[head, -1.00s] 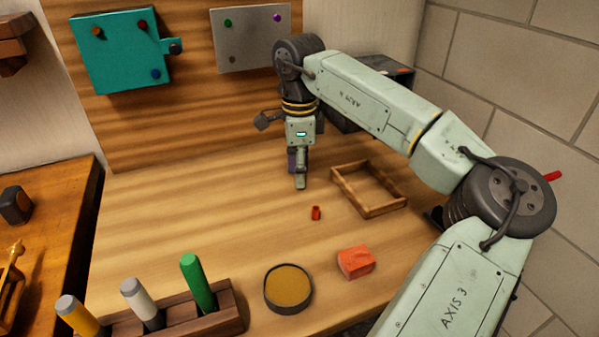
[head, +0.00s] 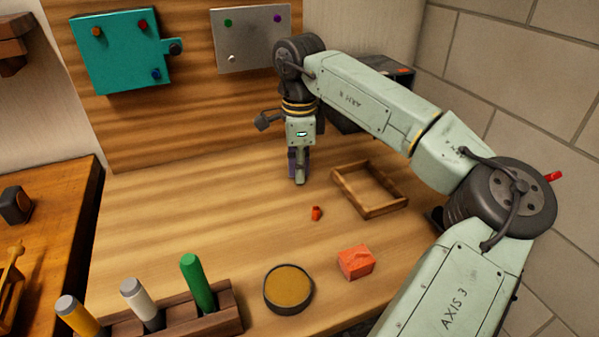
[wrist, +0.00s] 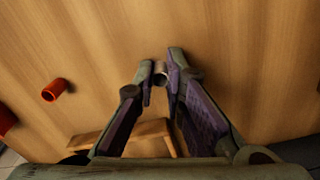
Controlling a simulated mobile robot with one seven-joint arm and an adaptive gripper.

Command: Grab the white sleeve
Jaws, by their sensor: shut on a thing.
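In the wrist view, a small pale grey-white sleeve (wrist: 160,70) sits between the tips of my gripper (wrist: 162,77). My gripper's fingers are shut on it, and its open round end faces the camera. In the head view, my gripper (head: 299,181) points down at the tabletop, left of the wooden frame. The sleeve is hidden behind the fingers in that view. I cannot tell whether the sleeve still touches the table.
A red sleeve (head: 316,213) lies nearby, also in the wrist view (wrist: 54,90). An empty wooden frame (head: 378,209) is right of my gripper. An orange block (head: 356,262), a round tin (head: 288,288) and a marker rack (head: 227,316) stand nearer. Table left of my gripper is clear.

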